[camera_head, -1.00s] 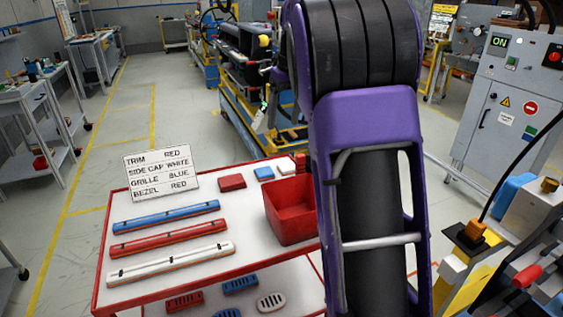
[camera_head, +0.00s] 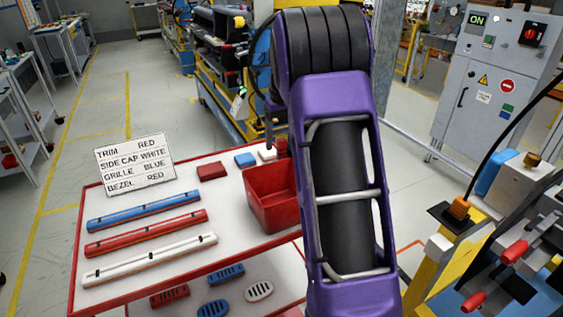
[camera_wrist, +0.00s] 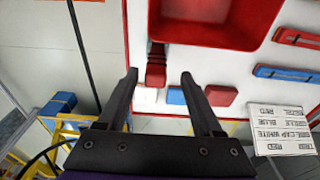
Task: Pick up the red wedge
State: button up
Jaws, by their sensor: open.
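What looks like the red wedge (camera_wrist: 156,66) lies on the white table top, against the near side of the red bin (camera_wrist: 210,22) in the wrist view. Its far end is dark. In the head view a small bit of red (camera_head: 281,146) beside my arm seems to be the same piece; the rest is hidden. My gripper (camera_wrist: 159,75) is open and empty. In the wrist view its two fingers frame the red wedge from left and right, with no visible contact. I cannot tell the height between them. The head view does not show my fingers.
White (camera_wrist: 148,96), blue (camera_wrist: 176,96) and red (camera_wrist: 220,95) blocks lie close by. The red bin stands beside them. Blue, red and white bars (camera_head: 150,260) and a sign (camera_head: 135,163) are on the table (camera_head: 130,192). Grilles (camera_head: 226,274) lie on a lower shelf.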

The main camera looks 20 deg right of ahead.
aim_at(281, 153)
jog(key=f, duration=0.5)
jog(key=shift+w+d+f, duration=0.25)
jog(key=shift+w+f, duration=0.05)
grip_shut()
